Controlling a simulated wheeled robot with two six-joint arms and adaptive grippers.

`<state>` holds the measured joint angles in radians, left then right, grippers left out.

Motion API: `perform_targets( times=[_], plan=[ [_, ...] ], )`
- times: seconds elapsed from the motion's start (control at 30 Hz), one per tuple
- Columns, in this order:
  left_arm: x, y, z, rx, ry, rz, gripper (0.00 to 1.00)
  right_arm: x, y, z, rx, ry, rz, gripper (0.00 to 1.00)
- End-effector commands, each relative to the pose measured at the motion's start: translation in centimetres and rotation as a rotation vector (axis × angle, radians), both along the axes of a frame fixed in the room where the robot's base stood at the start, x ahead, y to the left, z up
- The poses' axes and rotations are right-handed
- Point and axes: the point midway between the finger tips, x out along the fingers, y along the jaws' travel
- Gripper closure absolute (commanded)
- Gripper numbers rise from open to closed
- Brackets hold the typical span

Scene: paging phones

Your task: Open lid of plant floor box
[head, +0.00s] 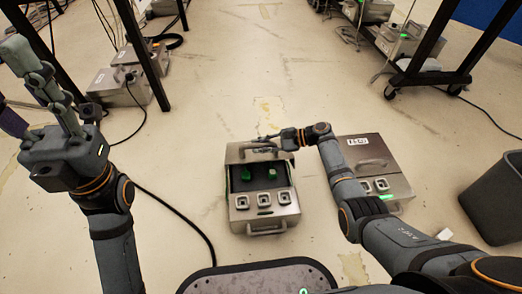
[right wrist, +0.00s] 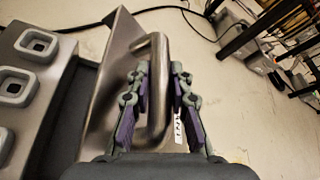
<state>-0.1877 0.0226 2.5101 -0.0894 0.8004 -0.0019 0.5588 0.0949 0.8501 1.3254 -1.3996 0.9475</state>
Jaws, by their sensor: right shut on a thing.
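A grey metal box (head: 264,218) stands on the floor in the middle of the head view. Its lid (head: 236,152) is raised at the far side, showing a dark interior (head: 262,176) with two green pieces inside. Three square sockets line its front panel. My right gripper (head: 270,140) is at the lid's handle. In the right wrist view, its fingers (right wrist: 160,95) are shut around the bent metal handle (right wrist: 157,60), beside the tilted lid plate (right wrist: 110,75). My left gripper (head: 25,85) is raised at the left, its fingers spread and empty, away from the box.
A second grey box (head: 369,152) with its lid down stands close on the right. A dark bin (head: 496,198) is at the far right. Black cable (head: 180,208) runs along the floor at left. Table legs and more boxes (head: 118,87) are farther back; floor behind the open box is clear.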

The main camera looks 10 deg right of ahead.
Motion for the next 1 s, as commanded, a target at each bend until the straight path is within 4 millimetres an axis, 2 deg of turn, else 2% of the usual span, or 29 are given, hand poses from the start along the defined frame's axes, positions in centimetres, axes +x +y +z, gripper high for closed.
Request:
perform_targets(
  times=[0.3, 0.77, 0.8, 0.93, 1.0],
  plan=[
    [0.0, 0.2, 0.4, -0.009, -0.011, 0.000, 0.60, 1.6, 0.0, 1.0, 0.000, -0.007, 0.000, 1.00],
    [0.0, 0.2, 0.6, -0.011, -0.014, 0.000, 0.60, 1.7, 0.0, 1.1, 0.001, -0.008, 0.000, 1.00],
    [0.0, 0.2, 0.6, -0.011, -0.014, 0.000, 0.60, 1.7, 0.0, 1.1, 0.001, -0.008, 0.000, 0.75],
    [0.0, 0.2, 0.6, -0.011, -0.014, 0.000, 0.60, 1.7, 0.0, 1.1, 0.001, -0.007, 0.000, 0.57],
    [0.0, 0.2, 0.6, -0.011, -0.015, 0.000, 0.60, 1.7, 0.0, 1.1, 0.001, -0.007, 0.000, 0.57]
  ],
)
